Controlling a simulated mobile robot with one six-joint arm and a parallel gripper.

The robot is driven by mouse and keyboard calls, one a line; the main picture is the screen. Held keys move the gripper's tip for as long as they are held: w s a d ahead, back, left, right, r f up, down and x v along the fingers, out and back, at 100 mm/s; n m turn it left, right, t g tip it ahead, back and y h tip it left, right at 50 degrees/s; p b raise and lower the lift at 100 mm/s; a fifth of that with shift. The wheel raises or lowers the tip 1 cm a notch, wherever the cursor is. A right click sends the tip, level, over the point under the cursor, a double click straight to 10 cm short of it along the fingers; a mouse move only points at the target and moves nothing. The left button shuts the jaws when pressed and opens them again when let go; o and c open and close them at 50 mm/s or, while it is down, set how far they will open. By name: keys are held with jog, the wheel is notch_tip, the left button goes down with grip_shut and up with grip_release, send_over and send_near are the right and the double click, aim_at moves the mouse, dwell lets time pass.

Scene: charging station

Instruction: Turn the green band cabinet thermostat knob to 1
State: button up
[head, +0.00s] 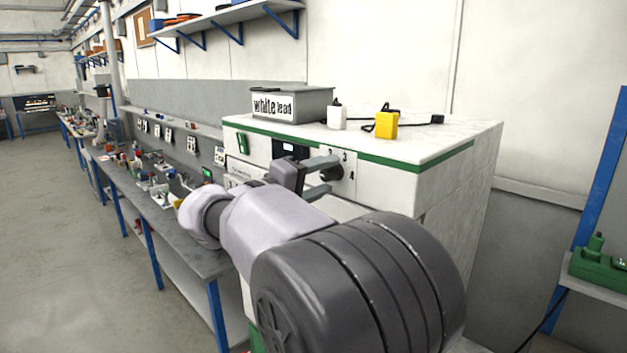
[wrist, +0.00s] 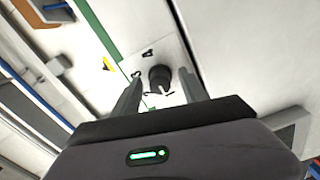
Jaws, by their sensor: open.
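The white cabinet (head: 465,175) has a green band (head: 400,162) along its top edge. The band also crosses the upper left of the wrist view (wrist: 98,28). The dark thermostat knob (wrist: 160,77) sits on a pale plate with printed numbers around it. In the head view my gripper (head: 332,174) is at the cabinet front, its fingers pointing at the plate and partly covering the knob. In the wrist view my gripper (wrist: 159,80) is open, with one finger on each side of the knob and gaps visible. The knob's pointer direction is unclear.
On the cabinet top are a grey "white lead" box (head: 290,104), a white bottle (head: 337,116) and a yellow object (head: 386,123) with a black cord. A cluttered workbench (head: 190,240) runs to the left. Open floor (head: 70,240) lies left of it.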

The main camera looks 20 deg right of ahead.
jog(key=p+v, duration=0.2)
jog(key=v, duration=1.5)
jog(key=s+d+f+g+y+b, duration=0.2)
jog(key=s+d+f+y+b, duration=0.2)
jog(key=s+f, duration=0.4)
jog(key=s+d+f+g+y+b, duration=0.2)
jog(key=s+d+f+y+b, duration=0.25)
jog(key=f, duration=0.55)
jog(key=s+a+f+m+t+y+b, duration=0.3)
jog(key=s+a+f+m+y+b, duration=0.2)
jog(key=s+a+f+y, duration=0.5)
notch_tip(320, 180, down, 4)
jog(key=shift+s+a+f+m+t, duration=0.15)
jog(key=shift+s+a+m+t, duration=0.15)
jog(key=shift+s+a, duration=0.9)
